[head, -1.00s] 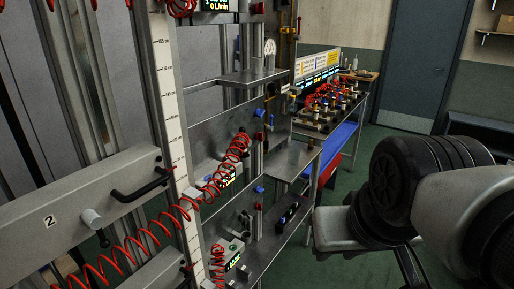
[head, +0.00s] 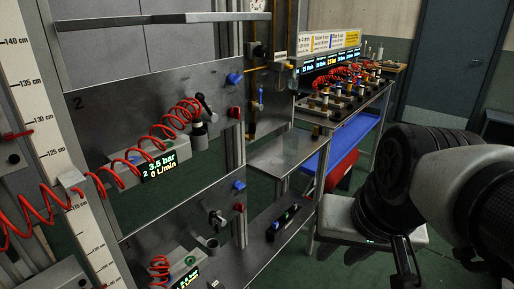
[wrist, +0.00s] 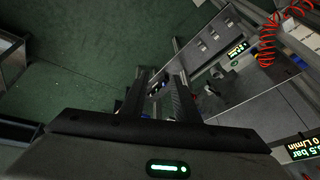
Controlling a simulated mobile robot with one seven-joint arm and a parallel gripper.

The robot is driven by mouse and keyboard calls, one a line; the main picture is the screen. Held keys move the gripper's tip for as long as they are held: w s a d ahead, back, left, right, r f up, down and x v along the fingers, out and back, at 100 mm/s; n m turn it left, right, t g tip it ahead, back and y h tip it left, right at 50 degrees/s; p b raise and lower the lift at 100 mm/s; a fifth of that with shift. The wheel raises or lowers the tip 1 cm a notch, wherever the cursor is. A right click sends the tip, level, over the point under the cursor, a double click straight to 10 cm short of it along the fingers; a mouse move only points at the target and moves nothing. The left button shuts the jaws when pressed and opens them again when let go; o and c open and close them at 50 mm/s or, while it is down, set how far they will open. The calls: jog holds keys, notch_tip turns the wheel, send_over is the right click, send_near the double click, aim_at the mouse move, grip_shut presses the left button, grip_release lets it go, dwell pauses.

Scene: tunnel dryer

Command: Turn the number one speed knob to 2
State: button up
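No knob carries a readable "number one speed" label. In the head view, an upper grey panel (head: 140,85) is marked 2; the mark on the lower panel (head: 150,229) is hard to read. The upper panel has a blue knob (head: 235,78), a red knob (head: 236,113) and a dark lever-like fitting (head: 204,105). The lower panel has a blue knob (head: 239,185), a red knob (head: 239,207) and a similar fitting (head: 217,217). My gripper (wrist: 160,92) is open and empty in the wrist view, above green floor and apart from the panels.
A display (head: 160,166) reads 3.5 bar, 0 L/min; a lower display (head: 184,281) is partly cut off. Red coiled hoses (head: 150,145) hang before the panels. A metal shelf (head: 290,152) and a bench (head: 345,122) with fittings stand behind.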

jog(key=w+a+f+m+g+y, duration=0.4)
jog(key=a+f+m, duration=0.25)
jog(key=m, duration=0.25)
jog(key=m+t+y, duration=1)
jog(key=m, duration=2.4)
send_near(242, 188)
jog(key=b+x, duration=0.2)
jog(key=x, duration=0.6)
grip_shut()
